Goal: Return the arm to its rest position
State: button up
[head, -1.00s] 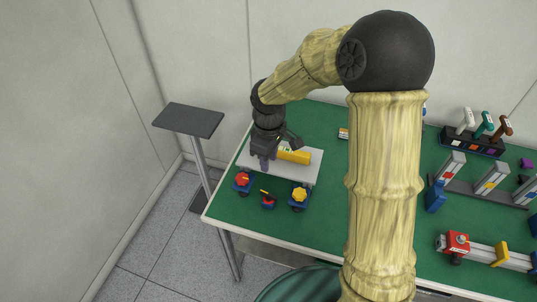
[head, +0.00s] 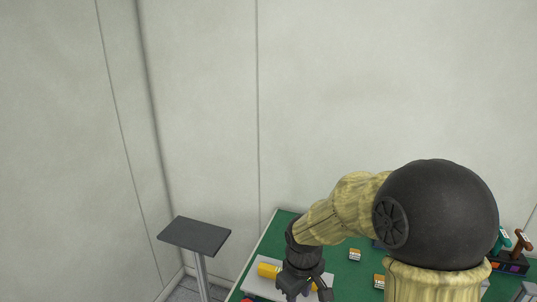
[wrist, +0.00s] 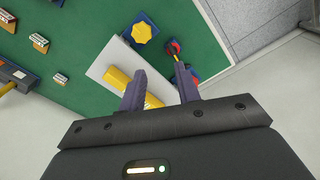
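My gripper (wrist: 160,80) shows its two dark fingers spread apart in the wrist view, with nothing clearly held between them. In the head view my gripper (head: 306,291) hangs over the green table near the bottom edge, partly cut off. A yellow cylinder (head: 268,270) lies on a white board (head: 251,285) beside it. In the wrist view the same yellow cylinder (wrist: 116,78) lies on the white board (wrist: 100,66) below, partly hidden by a finger.
The green table (head: 281,224) holds small labelled blocks (head: 355,255). A dark rack with handled pieces (head: 511,263) stands right. A grey stand (head: 195,235) is left of the table. A yellow knob on a blue base (wrist: 142,32) shows in the wrist view. Bare walls rise behind.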

jog(key=s+d+m+t, duration=0.1)
jog(key=s+d+m, duration=0.7)
jog(key=s, duration=0.1)
jog(key=shift+s+r+t, duration=0.15)
jog(key=shift+r+t, duration=0.2)
jog(key=shift+t, duration=0.05)
